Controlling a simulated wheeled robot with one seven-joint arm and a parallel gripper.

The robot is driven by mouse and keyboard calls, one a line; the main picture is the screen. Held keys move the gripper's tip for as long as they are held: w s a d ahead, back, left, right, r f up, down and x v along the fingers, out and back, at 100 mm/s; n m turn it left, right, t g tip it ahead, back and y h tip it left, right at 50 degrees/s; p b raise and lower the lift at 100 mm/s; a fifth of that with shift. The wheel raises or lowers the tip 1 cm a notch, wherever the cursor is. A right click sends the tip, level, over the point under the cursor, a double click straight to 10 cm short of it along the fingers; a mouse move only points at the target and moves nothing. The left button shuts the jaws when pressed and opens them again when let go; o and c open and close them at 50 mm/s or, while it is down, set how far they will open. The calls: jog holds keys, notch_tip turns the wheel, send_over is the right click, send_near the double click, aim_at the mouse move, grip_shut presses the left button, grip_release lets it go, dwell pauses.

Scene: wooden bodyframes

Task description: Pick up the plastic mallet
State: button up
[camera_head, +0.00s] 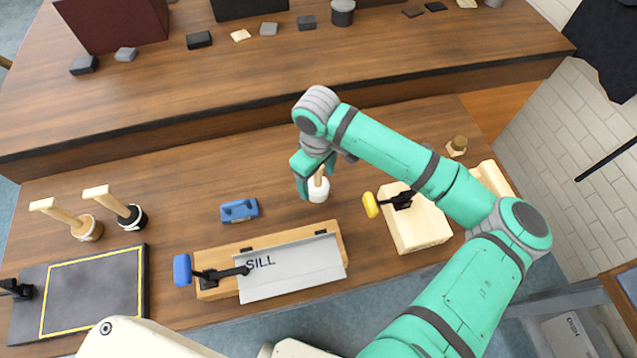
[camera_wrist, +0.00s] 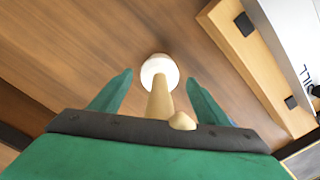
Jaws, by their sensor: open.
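The plastic mallet, with a white head (camera_head: 318,191) and a light wooden handle, stands head down on the workbench, right of the blue block. It also shows in the wrist view, with its white head (camera_wrist: 160,68) beyond the handle (camera_wrist: 160,98). My gripper (camera_head: 316,180) is above and around it, with its green fingers apart. In the wrist view, the handle lies between my gripper's fingers (camera_wrist: 159,78), with a visible gap on each side. Part of the handle is hidden by my gripper in the head view.
Two other mallets, one wooden-headed (camera_head: 88,229) and one black-headed (camera_head: 132,216), stand at left. A blue block (camera_head: 239,210), a clamped SILL fixture (camera_head: 213,292) and a wooden block with a yellow-handled clamp (camera_head: 422,236) are nearby. A raised shelf (camera_head: 250,75) runs behind.

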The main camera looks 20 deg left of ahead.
jog(key=shift+c, duration=0.6)
jog(key=c, duration=1)
jog(key=shift+r, duration=0.1)
